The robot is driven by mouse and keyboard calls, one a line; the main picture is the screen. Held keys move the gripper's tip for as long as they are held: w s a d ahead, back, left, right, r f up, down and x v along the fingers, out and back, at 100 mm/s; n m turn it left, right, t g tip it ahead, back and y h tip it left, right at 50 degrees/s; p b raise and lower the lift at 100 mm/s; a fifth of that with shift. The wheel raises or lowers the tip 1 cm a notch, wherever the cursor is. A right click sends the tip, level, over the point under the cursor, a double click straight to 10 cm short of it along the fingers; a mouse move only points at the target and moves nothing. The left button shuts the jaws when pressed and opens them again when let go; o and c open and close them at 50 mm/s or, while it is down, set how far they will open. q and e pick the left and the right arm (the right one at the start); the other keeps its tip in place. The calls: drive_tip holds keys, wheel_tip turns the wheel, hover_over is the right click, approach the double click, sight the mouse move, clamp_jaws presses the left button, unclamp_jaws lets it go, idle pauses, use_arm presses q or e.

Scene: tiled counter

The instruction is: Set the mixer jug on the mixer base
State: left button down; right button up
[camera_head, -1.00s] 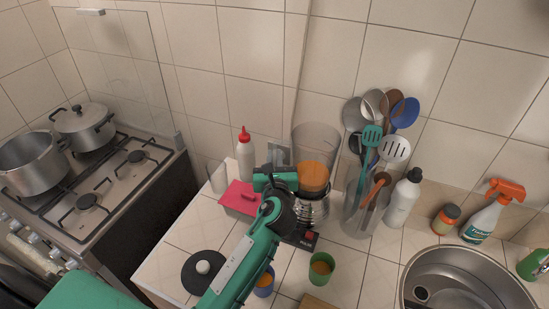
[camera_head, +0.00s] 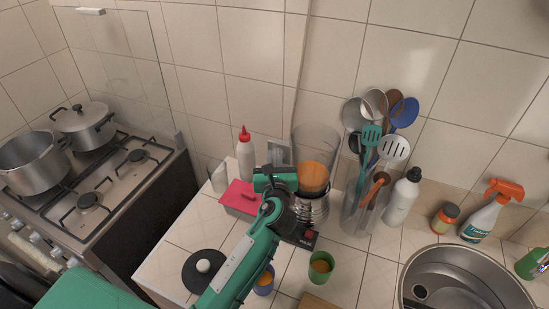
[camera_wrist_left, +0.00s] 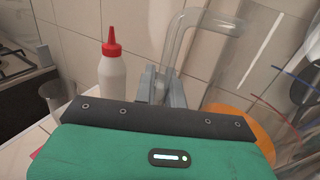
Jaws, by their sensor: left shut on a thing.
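The mixer jug (camera_head: 316,150) is clear, with orange contents low inside, and stands about upright directly above the mixer base (camera_head: 312,210). The base is silver and dark with a red switch at its front. I cannot tell whether the jug's bottom is fully seated, as my arm hides part of the join. My left gripper (camera_head: 290,181) is at the jug's left side, shut on its handle. In the left wrist view the clear handle (camera_wrist_left: 183,38) rises from between the grey fingers (camera_wrist_left: 161,88). My right gripper is not in view.
A tall clear container (camera_head: 358,205) of utensils stands close right of the base. A red-capped bottle (camera_head: 245,160) and pink-lidded box (camera_head: 240,198) are on the left. A green cup (camera_head: 321,267), blue cup (camera_head: 264,282) and black lid (camera_head: 204,272) stand in front.

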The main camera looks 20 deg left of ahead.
use_arm(q)
drive_tip(key=shift+f, duration=0.35)
drive_tip(key=c, duration=1.8)
unclamp_jaws()
drive_tip(key=shift+o, duration=0.2)
drive_tip(key=p+v, duration=0.1)
drive_tip(key=v, duration=1)
drive_tip(key=shift+p, duration=0.3)
